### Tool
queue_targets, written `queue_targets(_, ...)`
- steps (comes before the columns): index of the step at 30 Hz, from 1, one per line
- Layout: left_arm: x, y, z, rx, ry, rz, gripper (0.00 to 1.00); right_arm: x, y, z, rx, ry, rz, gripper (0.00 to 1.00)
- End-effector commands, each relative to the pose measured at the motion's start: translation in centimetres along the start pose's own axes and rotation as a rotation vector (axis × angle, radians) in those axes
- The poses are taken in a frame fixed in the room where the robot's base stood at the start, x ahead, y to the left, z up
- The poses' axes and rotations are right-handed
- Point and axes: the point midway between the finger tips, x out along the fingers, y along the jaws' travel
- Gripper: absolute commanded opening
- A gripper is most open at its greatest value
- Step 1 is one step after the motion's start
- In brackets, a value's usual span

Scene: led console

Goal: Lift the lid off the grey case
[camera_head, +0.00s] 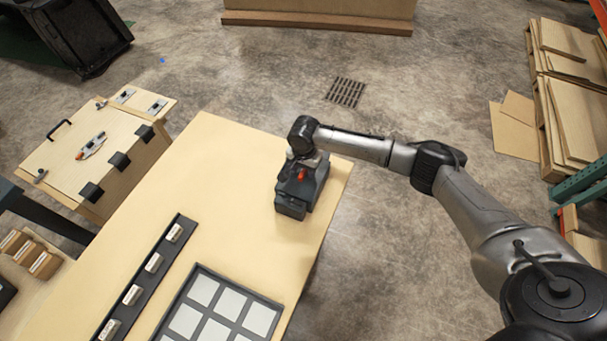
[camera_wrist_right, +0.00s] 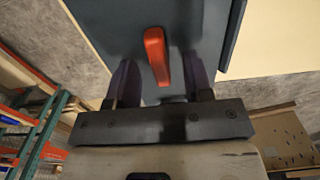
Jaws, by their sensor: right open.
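The grey case (camera_head: 291,207) stands on the near table, close to its right edge. Its lid (camera_wrist_right: 100,35) is dark grey and looks closed. A red-orange handle (camera_wrist_right: 155,52) stands up from the lid and also shows in the head view (camera_head: 301,175). My right gripper (camera_wrist_right: 163,68) is open, with one finger on each side of the handle and a gap on both sides. In the head view my right gripper (camera_head: 303,165) is over the case and hides part of it. My left gripper is not in view.
The wooden table (camera_head: 240,165) has bare room left of the case. A grey tray of pale squares (camera_head: 268,300) and a dark strip with several small blocks (camera_head: 140,275) lie nearer. A wooden console (camera_head: 60,165) stands at the left.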

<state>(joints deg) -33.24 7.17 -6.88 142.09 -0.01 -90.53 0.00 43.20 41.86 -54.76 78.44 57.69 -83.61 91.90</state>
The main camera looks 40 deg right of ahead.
Motion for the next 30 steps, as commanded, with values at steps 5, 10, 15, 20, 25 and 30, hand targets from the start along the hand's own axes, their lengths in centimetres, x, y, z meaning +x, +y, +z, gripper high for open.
queue_targets(5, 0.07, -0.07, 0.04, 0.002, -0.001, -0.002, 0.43, 0.80, 0.05, -0.03, 0.000, 0.001, 0.001, 0.47)
queue_targets(10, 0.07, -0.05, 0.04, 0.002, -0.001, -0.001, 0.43, 0.80, 0.04, -0.02, -0.001, 0.001, 0.001, 0.47)
queue_targets(15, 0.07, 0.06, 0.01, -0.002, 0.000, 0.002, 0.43, 0.78, 0.04, -0.01, 0.000, 0.001, 0.001, 0.33)
queue_targets(20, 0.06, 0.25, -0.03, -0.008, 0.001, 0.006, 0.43, 0.77, 0.03, -0.01, -0.001, 0.001, 0.001, 0.18)
queue_targets(25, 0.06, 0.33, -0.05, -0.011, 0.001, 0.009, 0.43, 0.76, 0.03, -0.01, 0.000, 0.001, 0.001, 0.02)
queue_targets(30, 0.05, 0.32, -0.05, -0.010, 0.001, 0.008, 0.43, 0.73, 0.02, -0.02, 0.000, 0.001, 0.000, 0.00)
